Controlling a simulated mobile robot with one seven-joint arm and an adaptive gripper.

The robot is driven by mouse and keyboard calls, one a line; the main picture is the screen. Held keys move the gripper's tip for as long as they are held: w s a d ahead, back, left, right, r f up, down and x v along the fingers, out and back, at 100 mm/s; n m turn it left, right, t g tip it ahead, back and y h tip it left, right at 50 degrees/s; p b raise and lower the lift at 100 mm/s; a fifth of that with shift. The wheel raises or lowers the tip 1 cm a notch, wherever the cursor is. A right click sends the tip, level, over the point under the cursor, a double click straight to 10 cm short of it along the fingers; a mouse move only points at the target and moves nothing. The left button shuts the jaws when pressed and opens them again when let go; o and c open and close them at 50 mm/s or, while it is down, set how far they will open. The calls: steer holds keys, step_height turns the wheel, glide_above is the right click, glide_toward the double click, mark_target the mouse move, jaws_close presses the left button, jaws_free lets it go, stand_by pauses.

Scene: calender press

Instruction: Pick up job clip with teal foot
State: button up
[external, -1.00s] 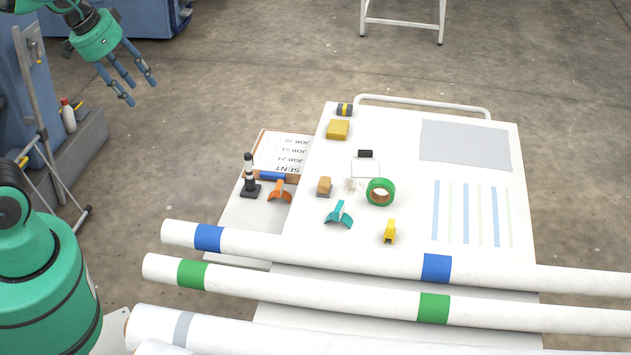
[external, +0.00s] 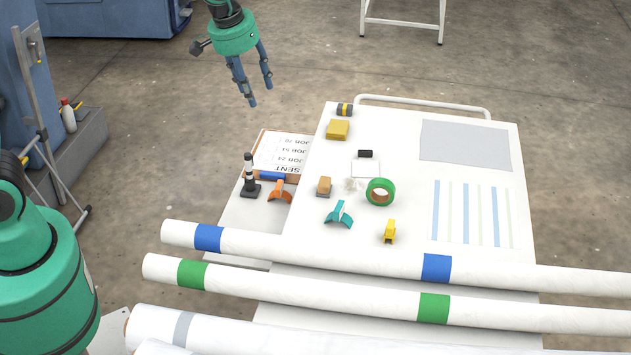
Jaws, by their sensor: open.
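The job clip with the teal foot (external: 340,216) lies on the white table (external: 300,233), left of the yellow clip (external: 390,231) and below the green tape roll (external: 380,191). An orange clip (external: 280,192) is on the lower shelf to the left. My gripper (external: 259,97) is open and empty, with its fingers pointing down. It is in the air above and beyond the table's left side, well apart from the teal clip.
White rolls with blue bands (external: 437,268) and green bands (external: 434,307) lie across the near edge. A tan block (external: 324,186) and yellow pad (external: 338,130) are on the table. A black stamp-like piece (external: 250,178) stands left. The table's right side holds flat sheets (external: 465,146).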

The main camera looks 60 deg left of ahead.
steer(key=w+d+f+n+p, duration=0.1)
steer(key=w+d+f, duration=0.4)
steer(key=w+f, duration=0.4)
steer(key=n+g+p, duration=0.1)
steer(key=n+g, duration=0.1)
glide_above(341, 206)
steer(key=s+d, duration=0.1)
steer(key=s, duration=0.1)
step_height(341, 206, down, 14)
steer(key=f, duration=0.1)
steer(key=shift+w+r+y, duration=0.15)
steer(key=shift+r+y, duration=0.1)
steer(key=shift+y, duration=0.05)
steer(key=shift+f, duration=0.15)
steer(key=f, duration=0.2)
steer(key=f+b, duration=0.1)
steer(key=f, duration=0.2)
steer(key=w+f, duration=0.1)
steer(key=f, duration=0.2)
steer(key=shift+a+f+b, duration=0.1)
steer(key=shift+a+b, duration=0.2)
steer(key=shift+a, duration=0.05)
steer(key=shift+f, duration=0.1)
